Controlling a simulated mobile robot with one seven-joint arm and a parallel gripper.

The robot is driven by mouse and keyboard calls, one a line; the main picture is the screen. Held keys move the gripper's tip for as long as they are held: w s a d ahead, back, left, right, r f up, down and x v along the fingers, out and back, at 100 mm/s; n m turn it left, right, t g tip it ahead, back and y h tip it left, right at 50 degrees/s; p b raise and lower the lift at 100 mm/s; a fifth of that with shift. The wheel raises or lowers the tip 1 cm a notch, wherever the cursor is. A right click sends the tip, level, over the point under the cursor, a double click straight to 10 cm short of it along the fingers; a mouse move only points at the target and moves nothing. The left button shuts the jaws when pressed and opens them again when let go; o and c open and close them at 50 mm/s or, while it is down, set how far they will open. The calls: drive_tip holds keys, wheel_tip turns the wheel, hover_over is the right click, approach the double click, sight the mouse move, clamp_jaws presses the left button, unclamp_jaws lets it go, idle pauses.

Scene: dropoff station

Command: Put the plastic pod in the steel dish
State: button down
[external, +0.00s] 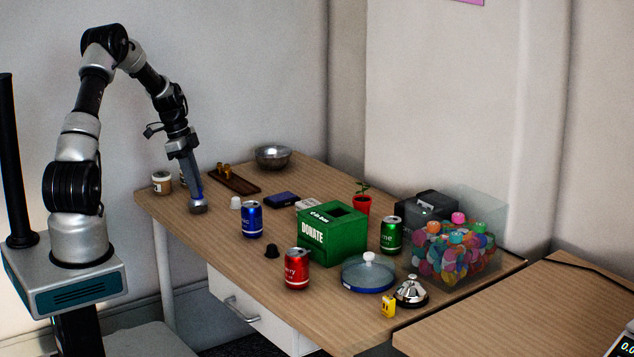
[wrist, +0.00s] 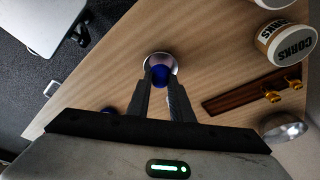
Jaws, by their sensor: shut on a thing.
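My gripper (external: 197,200) points down at the table's near left corner, shut on a small round pod (external: 198,209) with a silvery rim. In the wrist view my gripper (wrist: 160,82) has its fingertips at this pod (wrist: 160,58), whose middle looks blue. I cannot tell its material, or whether it touches the table. A white pod (external: 236,202) and a black pod (external: 272,251) stand apart on the table. The steel dish (external: 272,157) is at the back edge; it shows partly in the wrist view (wrist: 285,128). Its inside looks empty.
A wooden tray (external: 234,180) with brass pieces lies between my gripper and the dish. A corks tub (external: 162,183) stands left. A blue can (external: 252,220), green donation box (external: 333,232) and red can (external: 297,269) stand to the right. The table edge is close.

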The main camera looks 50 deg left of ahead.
drive_tip(key=shift+f, duration=0.5)
drive_tip(key=c, duration=1.5)
unclamp_jaws()
drive_tip(key=shift+r+p, duration=2.05)
drive_tip(key=shift+r, duration=1.5)
